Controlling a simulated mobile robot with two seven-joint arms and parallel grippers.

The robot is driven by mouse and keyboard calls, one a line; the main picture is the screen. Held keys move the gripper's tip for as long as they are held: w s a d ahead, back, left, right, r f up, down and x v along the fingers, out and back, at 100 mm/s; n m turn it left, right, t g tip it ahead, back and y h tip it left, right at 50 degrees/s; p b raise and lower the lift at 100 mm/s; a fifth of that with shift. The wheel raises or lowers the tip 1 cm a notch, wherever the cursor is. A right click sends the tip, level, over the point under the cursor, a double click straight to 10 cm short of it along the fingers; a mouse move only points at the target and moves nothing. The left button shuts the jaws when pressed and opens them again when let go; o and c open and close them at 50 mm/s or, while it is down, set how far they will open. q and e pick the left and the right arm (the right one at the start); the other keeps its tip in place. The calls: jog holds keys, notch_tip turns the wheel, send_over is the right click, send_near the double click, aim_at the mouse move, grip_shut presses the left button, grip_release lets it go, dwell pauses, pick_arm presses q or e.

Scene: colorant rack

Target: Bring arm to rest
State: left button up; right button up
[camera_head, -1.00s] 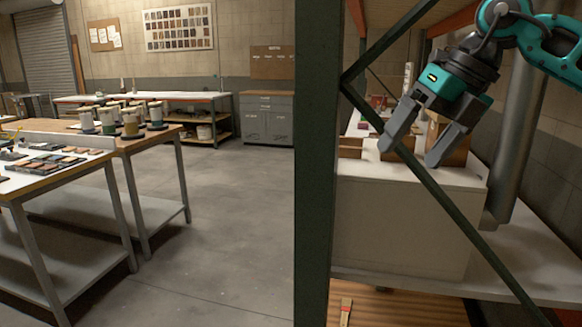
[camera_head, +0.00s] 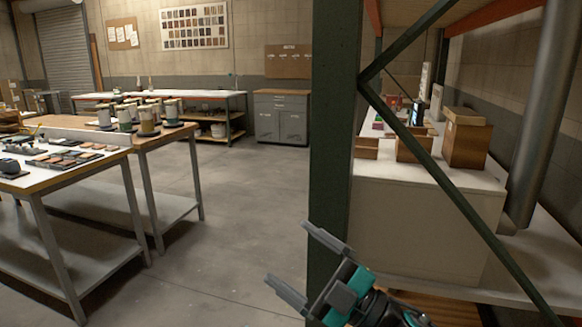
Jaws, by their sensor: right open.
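My right gripper (camera_head: 307,264) is at the bottom middle of the head view, its two grey fingers spread apart with nothing between them. It points up and to the left, in front of the lower part of the dark green rack post (camera_head: 334,130). Its teal and black wrist runs out of the bottom edge. My left gripper is not in view.
A rack with a green diagonal brace (camera_head: 425,160) stands at right. The floor (camera_head: 240,215) between is clear.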

jog(key=s+d+f+m+t+h, duration=0.1)
jog(key=d+f+m+t+h, duration=0.25)
jog(key=f+m+h, duration=0.35)
jog(key=s+d+f+m+t+h, duration=0.2)
jog(key=d+f+m+h, duration=0.3)
jog(key=f+m, duration=0.35)
jog(key=s+d+f+m+g+h, duration=0.2)
jog(key=s+d+f+h, duration=0.1)
jog(key=s+f, duration=0.4)
jog(key=s+d+f+m+g+h, duration=0.2)
jog(key=s+d+f+m+g, duration=0.1)
jog(key=s+d+f, duration=0.2)
notch_tip(320, 180, down, 5)
jog(key=shift+s+r+g+h, duration=0.15)
jog(key=shift+s+g+h, duration=0.25)
jog(key=shift+s, duration=0.65)
